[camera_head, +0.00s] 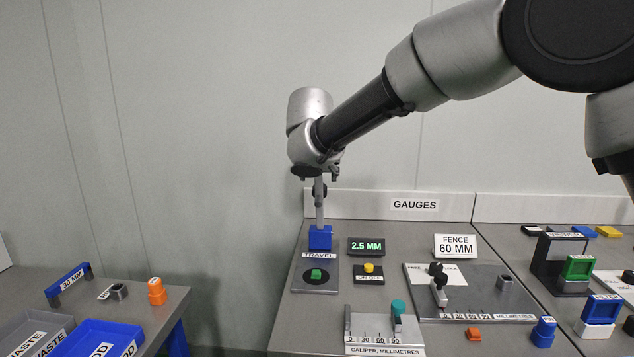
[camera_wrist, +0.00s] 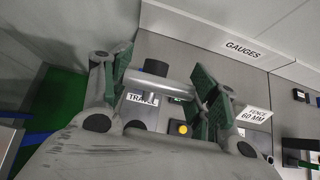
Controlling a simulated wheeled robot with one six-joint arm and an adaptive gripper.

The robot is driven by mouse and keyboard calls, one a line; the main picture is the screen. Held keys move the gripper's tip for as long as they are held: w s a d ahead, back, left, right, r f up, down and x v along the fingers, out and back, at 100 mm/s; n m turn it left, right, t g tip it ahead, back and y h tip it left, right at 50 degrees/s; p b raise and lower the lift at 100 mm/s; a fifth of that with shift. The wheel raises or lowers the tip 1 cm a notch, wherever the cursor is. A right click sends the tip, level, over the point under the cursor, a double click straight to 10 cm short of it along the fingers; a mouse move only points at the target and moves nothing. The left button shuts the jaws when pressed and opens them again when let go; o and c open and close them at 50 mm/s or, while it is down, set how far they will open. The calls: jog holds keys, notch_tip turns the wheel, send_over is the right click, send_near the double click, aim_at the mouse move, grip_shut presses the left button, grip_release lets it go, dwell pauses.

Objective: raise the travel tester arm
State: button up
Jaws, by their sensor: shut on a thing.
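The travel tester (camera_head: 318,259) stands at the left of the gauge table, with a blue block (camera_head: 320,238) at its back and a grey upright part (camera_head: 319,213) rising from it. A green piece (camera_head: 316,274) lies on its dark round pad. My gripper (camera_head: 320,180) is at the top of the upright part, by a dark knob (camera_head: 319,193). In the wrist view, my gripper's green-padded fingers (camera_wrist: 160,84) are shut on the ends of a grey bar (camera_wrist: 163,84) of the tester arm. The tester's lower part is largely hidden there.
A display (camera_head: 366,246) reads 2.5 MM above a yellow button (camera_head: 369,267). The FENCE 60 MM sign (camera_head: 456,246), a fence plate (camera_head: 480,309) and a caliper (camera_head: 385,349) stand to the right and front. The GAUGES back panel (camera_head: 350,206) is close behind.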

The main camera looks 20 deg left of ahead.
jog(key=shift+w+a+r, duration=0.2)
jog(key=shift+w+r, duration=0.15)
jog(key=shift+w, duration=0.35)
jog(key=o, duration=1.5)
jog(key=shift+c, duration=0.2)
jog(key=shift+f, duration=0.1)
jog(key=v, duration=1.2)
